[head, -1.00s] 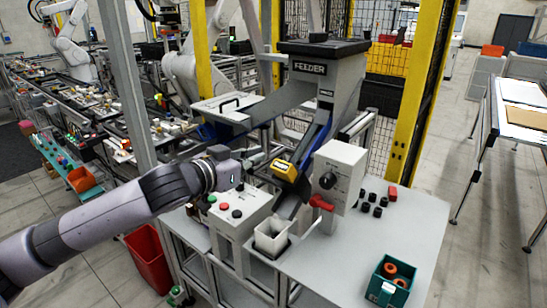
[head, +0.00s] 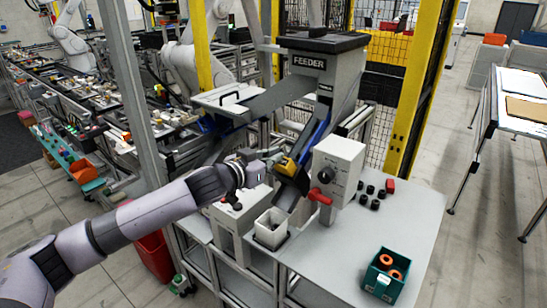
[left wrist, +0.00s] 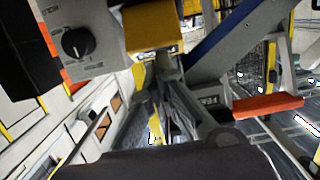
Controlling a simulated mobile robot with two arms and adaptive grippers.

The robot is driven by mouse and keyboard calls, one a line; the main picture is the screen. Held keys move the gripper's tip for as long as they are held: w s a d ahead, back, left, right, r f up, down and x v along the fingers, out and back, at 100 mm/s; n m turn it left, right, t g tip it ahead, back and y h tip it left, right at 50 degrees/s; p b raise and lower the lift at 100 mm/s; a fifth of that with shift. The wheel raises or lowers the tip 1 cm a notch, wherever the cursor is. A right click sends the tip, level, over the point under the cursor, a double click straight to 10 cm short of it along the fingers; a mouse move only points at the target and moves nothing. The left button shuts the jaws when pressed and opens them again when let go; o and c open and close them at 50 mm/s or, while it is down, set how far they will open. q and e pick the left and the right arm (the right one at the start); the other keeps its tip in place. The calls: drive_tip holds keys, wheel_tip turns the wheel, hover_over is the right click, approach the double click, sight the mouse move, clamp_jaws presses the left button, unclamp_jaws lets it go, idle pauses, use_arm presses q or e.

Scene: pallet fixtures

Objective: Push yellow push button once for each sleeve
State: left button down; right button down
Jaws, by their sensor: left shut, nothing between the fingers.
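A yellow block-shaped part (head: 287,166) sits on the sloping chute of the feeder (head: 322,80); it also shows at the top of the left wrist view (left wrist: 150,31). I cannot make out a separate button face on it. My left gripper (head: 276,154) is shut and empty, just left of the yellow part; I cannot tell whether they touch. In the left wrist view its fingers (left wrist: 158,82) point up toward the yellow part's lower side. Orange-red ring-shaped sleeves (head: 386,261) lie in a green bin (head: 378,289) at the front right. My right gripper is not in view.
A grey-white box with a black knob (head: 340,160) and a red handle (head: 319,196) stand right of the chute. A white square cup (head: 271,241) is below it. My left arm partly covers the button box (head: 231,222). The table's (head: 345,250) middle is clear.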

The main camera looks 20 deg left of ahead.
sight(279, 167)
use_arm(q)
drive_tip(key=f, duration=0.1)
drive_tip(key=w+f, duration=0.1)
drive_tip(key=w+d+f+b, duration=0.1)
drive_tip(key=f, duration=0.1)
drive_tip(key=shift+w+f, duration=0.1)
drive_tip(key=shift+w, duration=0.15)
drive_tip(key=shift+s, duration=0.1)
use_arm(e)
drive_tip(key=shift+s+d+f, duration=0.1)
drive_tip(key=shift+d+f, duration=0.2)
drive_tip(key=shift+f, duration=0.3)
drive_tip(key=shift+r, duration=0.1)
